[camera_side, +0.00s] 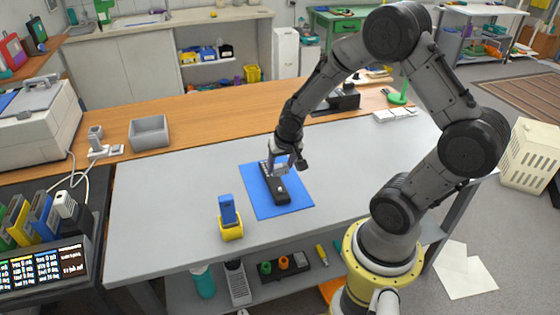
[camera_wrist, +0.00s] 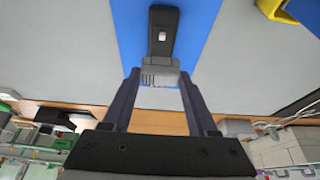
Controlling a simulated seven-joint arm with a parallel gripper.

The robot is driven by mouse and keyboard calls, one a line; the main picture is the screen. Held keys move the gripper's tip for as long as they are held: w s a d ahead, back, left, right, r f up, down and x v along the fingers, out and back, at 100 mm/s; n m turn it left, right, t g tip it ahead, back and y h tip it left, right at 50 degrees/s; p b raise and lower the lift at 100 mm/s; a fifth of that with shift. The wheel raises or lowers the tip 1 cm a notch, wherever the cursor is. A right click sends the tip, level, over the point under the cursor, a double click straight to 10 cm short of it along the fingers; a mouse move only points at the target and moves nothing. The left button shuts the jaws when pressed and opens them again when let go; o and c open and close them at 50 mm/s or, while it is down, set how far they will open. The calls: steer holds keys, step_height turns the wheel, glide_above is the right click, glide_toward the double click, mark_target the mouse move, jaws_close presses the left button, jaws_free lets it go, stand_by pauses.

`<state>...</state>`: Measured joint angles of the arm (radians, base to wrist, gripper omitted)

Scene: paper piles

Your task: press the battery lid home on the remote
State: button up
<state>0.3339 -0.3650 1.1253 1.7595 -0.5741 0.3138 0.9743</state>
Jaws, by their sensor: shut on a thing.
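The black remote (camera_side: 278,190) lies lengthwise on the blue mat (camera_side: 255,200) on the grey table. A small pale patch shows on its dark face, also in the wrist view (camera_wrist: 163,22). My gripper (camera_side: 280,164) is over the remote's far end. In the wrist view its two dark fingers (camera_wrist: 160,78) are shut on a grey ribbed piece that looks like the battery lid (camera_wrist: 160,66). The lid is at the near end of the remote in that view, overlapping it. I cannot tell whether the lid touches the remote or is seated, since the fingers hide its sides.
A yellow holder (camera_side: 231,231) with a blue upright piece (camera_side: 227,208) stands left of the mat. A grey open bin (camera_side: 149,132) is at the back left. The table is clear right of the mat.

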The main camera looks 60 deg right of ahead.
mark_target(281, 174)
steer(key=shift+f, duration=0.5)
stand_by(0.3)
steer(key=shift+f, duration=0.35)
steer(key=shift+f, duration=1.2)
steer(key=shift+f, duration=0.35)
steer(key=shift+f, duration=0.25)
steer(key=shift+f, duration=0.65)
steer(key=shift+f, duration=0.2)
steer(key=o, duration=1.5)
